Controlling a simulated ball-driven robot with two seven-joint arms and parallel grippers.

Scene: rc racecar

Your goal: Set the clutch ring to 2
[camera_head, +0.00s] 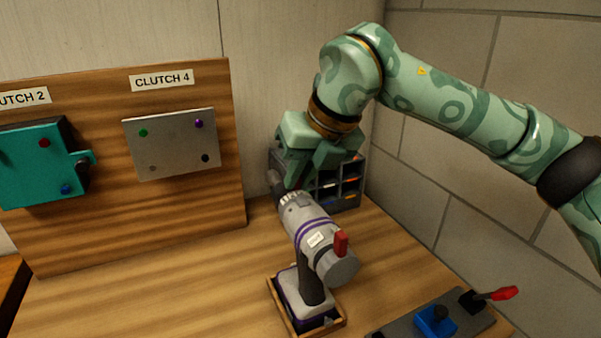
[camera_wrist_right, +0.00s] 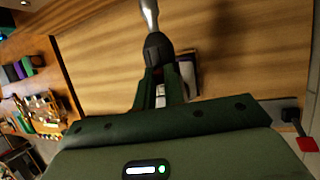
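A grey power drill (camera_head: 312,228) with purple bands stands upright in a shallow wooden tray (camera_head: 341,322), its nose pointing to the back left. Its pale clutch ring (camera_head: 291,199) is near the nose; the number set on it is too small to read. My right gripper (camera_head: 295,186) is over the drill's nose, fingers pointing down. In the right wrist view, its fingers (camera_wrist_right: 164,82) lie on both sides of the nose by the dark chuck (camera_wrist_right: 158,50), with part of the pale ring between them. Whether they press on it is unclear. My left gripper is out of view.
A wooden board (camera_head: 100,100) at the back left carries a teal plate (camera_head: 40,175) under a partly cut-off "CLUTCH 2" label and a grey plate (camera_head: 170,143) under "CLUTCH 4". A grey compartment rack (camera_head: 347,190) stands behind the drill. A panel with a red-handled lever (camera_head: 500,294) is front right.

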